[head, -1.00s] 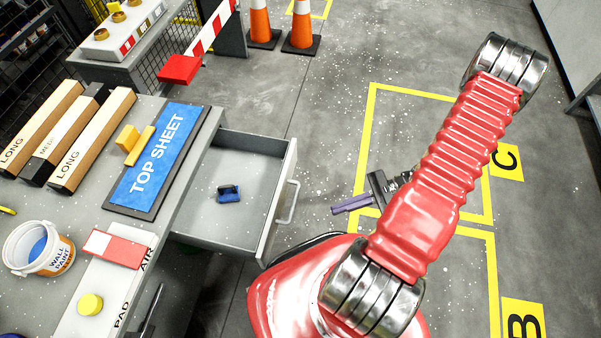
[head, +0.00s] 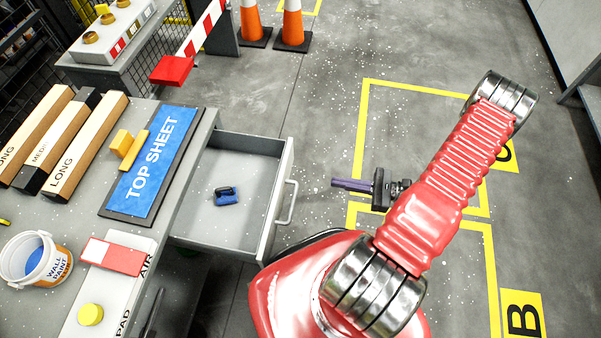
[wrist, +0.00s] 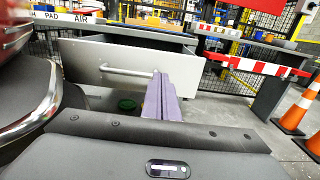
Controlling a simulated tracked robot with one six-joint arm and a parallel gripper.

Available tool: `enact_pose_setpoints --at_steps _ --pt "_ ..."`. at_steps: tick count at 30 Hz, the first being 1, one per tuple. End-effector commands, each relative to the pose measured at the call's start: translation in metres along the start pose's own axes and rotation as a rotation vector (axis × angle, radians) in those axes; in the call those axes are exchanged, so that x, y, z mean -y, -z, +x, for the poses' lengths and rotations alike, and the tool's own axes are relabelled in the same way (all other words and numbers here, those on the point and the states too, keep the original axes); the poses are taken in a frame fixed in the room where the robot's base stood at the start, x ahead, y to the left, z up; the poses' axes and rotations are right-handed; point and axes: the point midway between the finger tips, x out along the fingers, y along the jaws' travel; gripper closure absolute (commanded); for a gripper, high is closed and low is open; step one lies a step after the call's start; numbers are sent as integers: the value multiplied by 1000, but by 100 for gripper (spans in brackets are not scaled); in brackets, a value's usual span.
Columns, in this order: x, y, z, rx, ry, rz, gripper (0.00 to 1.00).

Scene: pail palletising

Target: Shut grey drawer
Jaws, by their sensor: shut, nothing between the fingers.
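The grey drawer (head: 250,165) stands pulled out from the right side of the workbench, with a small blue and black object (head: 227,196) lying inside. Its bar handle (head: 287,202) is on the front panel, facing my arm. In the wrist view the drawer front (wrist: 105,62) and handle (wrist: 126,71) show ahead, left of centre. My gripper (head: 335,182) is to the right of the drawer in the head view, its purple fingers pointing left toward the front panel. The fingers are shut and empty, apart from the handle in the head view. They also show in the wrist view (wrist: 164,92).
The workbench (head: 185,222) carries a blue TOP SHEET pad (head: 157,160), long boxes (head: 85,148) and a paint pail (head: 40,262). A red and white barrier (head: 200,38) and orange cones (head: 293,22) stand beyond. The floor right of the drawer is clear.

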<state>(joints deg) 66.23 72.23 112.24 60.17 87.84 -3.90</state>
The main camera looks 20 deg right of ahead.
Motion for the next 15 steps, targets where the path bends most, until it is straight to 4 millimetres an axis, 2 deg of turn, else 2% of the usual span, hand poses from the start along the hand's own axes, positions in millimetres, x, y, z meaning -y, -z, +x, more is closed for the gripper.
enact_pose_setpoints --at_steps 8,15 --pt "-1 0 8 0 -5 1 100" --pt "-1 0 35 0 -8 1 100"
